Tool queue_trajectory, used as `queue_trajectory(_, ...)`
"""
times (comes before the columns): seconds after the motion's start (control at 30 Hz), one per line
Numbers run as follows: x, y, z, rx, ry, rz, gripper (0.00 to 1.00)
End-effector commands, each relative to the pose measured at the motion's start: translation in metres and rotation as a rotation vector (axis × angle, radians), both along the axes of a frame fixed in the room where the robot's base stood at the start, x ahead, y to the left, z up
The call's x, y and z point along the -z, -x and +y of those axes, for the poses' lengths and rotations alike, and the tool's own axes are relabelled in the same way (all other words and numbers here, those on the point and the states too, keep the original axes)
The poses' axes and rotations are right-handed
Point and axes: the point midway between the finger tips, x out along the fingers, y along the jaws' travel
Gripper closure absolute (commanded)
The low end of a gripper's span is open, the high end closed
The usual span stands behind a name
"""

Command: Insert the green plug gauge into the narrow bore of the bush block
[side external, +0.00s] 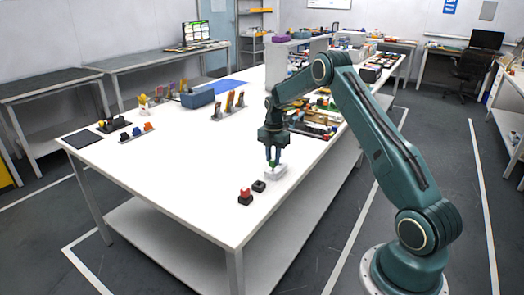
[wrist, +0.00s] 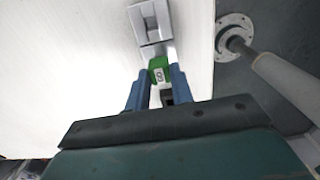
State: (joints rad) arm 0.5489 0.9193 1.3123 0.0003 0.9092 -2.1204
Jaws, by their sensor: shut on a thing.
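The green plug gauge (wrist: 157,64) is held between the blue fingers of my gripper (wrist: 160,84); a white label shows on its face. It also shows small in the side external view (side external: 272,163), under my gripper (side external: 273,157). The pale grey bush block (wrist: 148,20) lies just beyond the gauge in the wrist view. In the side external view the block (side external: 276,173) sits on the white table, right below the fingers. The gauge's lower end and the bores are hidden or too small, so I cannot tell whether the gauge is in a bore.
A small black block (side external: 258,186) and a red piece on a black base (side external: 245,196) stand near the bush block, toward the front edge of the white table (side external: 190,205). A cluttered tray area (side external: 312,130) lies behind right. The table's front left is clear.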

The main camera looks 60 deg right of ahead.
Motion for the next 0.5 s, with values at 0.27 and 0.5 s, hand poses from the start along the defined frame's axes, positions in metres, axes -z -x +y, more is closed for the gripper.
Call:
queue_trajectory(0.27, 0.0041, 0.0001, 0.0001, 0.000, 0.000, 0.000, 1.00)
queue_trajectory(0.5, 0.0076, 0.0002, 0.0001, 0.000, -0.001, 0.001, 1.00)
